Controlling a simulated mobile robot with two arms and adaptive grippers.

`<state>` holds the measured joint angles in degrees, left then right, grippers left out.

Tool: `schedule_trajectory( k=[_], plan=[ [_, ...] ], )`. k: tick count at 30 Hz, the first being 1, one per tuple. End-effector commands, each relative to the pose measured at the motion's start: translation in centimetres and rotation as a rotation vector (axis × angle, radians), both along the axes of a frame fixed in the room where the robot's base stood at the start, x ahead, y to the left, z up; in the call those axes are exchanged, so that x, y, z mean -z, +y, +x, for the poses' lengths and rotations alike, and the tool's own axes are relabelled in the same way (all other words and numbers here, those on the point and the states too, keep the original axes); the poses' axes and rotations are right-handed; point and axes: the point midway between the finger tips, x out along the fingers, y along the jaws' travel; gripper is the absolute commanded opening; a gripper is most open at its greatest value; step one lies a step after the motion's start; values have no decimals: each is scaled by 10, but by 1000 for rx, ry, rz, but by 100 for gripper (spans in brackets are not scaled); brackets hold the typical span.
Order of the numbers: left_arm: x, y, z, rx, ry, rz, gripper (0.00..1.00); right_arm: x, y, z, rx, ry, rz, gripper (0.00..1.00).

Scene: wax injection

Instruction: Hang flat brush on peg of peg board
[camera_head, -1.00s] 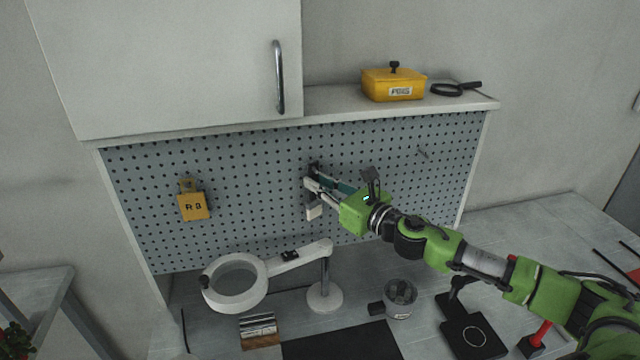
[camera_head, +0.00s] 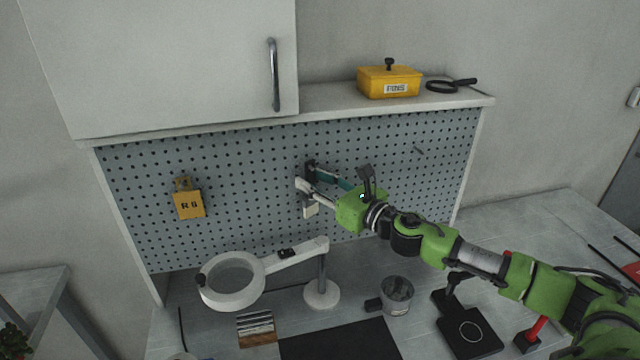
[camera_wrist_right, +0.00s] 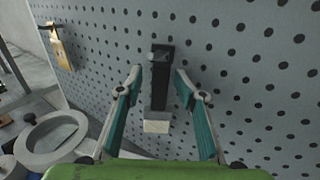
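The flat brush, with a black handle and pale bristles, is upright against the grey peg board (camera_head: 240,160), bristles down. In the head view its bristle end (camera_head: 310,211) shows below my right gripper (camera_head: 304,174). In the right wrist view the brush handle (camera_wrist_right: 159,85) stands between the two teal-padded fingers of my right gripper (camera_wrist_right: 158,72), with a gap on each side. The right gripper is open around the handle. My left gripper is out of view.
A yellow tag (camera_head: 188,203) hangs at the board's left. A small bare peg (camera_head: 418,150) sticks out at its right. Below stand a ring magnifier lamp (camera_head: 232,282), a metal cup (camera_head: 397,296) and a black stand (camera_head: 470,330). A shelf with a yellow box (camera_head: 389,82) is above.

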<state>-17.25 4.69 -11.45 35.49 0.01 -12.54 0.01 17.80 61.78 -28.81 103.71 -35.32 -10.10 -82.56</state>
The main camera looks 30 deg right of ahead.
Motion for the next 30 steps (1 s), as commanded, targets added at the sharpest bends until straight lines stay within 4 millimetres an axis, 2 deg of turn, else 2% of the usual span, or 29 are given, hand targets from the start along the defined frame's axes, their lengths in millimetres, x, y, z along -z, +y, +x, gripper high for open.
schedule_trajectory(
  k=[5,30],
  plan=[
    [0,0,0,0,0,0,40,2,-3,-9,2,3,-2,35],
    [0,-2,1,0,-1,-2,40,2,-25,-93,0,4,1,35]
  ],
)
